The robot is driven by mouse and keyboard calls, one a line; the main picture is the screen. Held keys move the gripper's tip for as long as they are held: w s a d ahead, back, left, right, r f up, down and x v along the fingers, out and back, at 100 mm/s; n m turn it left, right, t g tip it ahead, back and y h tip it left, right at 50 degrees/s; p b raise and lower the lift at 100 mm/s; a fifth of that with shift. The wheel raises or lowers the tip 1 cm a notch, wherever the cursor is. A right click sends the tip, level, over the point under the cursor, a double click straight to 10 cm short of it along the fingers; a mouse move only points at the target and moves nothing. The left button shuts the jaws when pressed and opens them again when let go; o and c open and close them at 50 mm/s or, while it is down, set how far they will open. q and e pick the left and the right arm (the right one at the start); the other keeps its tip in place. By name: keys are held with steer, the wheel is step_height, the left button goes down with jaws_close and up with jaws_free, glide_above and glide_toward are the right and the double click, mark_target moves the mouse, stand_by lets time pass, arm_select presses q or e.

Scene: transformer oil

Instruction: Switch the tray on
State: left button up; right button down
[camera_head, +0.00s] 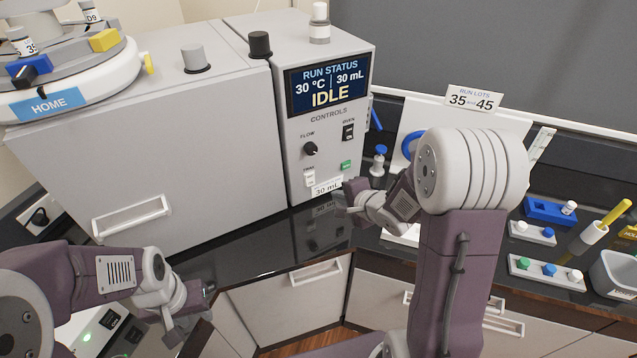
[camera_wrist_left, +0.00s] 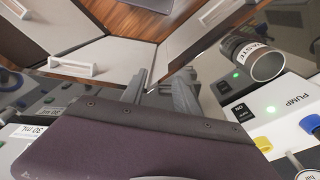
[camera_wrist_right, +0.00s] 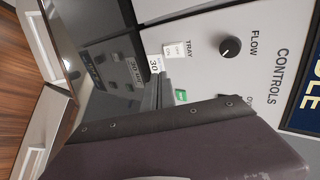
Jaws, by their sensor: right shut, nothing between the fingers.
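The control box (camera_head: 330,120) has a small white switch (camera_head: 309,178) low on its left front, beneath a small label. The right wrist view shows this white rocker switch (camera_wrist_right: 175,50) beside the word TRAY; which way it is set, I cannot tell. My right gripper (camera_head: 349,203) is shut and empty, just in front of the lower right part of the box and to the right of the switch. Its closed fingers (camera_wrist_right: 156,92) show near the 30 mL label in the right wrist view. My left gripper (camera_head: 196,308) is open and empty, low at the left; its fingers (camera_wrist_left: 160,90) stand apart.
A PUMP box (camera_wrist_left: 270,110) and a WASTE container (camera_wrist_left: 257,59) are near my left gripper. Bottle racks (camera_head: 548,270) stand right.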

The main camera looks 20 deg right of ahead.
steer(key=a, duration=0.1)
glide_toward(311, 184)
step_height(311, 184, down, 3)
steer(key=w, duration=0.4)
steer(key=shift+w+a+f, duration=0.15)
steer(key=shift+a+f, duration=0.05)
steer(key=shift+a, duration=0.15)
arm_select(q)
steer(key=shift+s+a+r, duration=0.1)
steer(key=shift+s+a, duration=0.05)
steer(key=shift+a, duration=0.15)
arm_select(e)
steer(key=shift+w+a+f, duration=0.1)
steer(key=shift+w+a, duration=0.05)
steer(key=shift+w, duration=0.2)
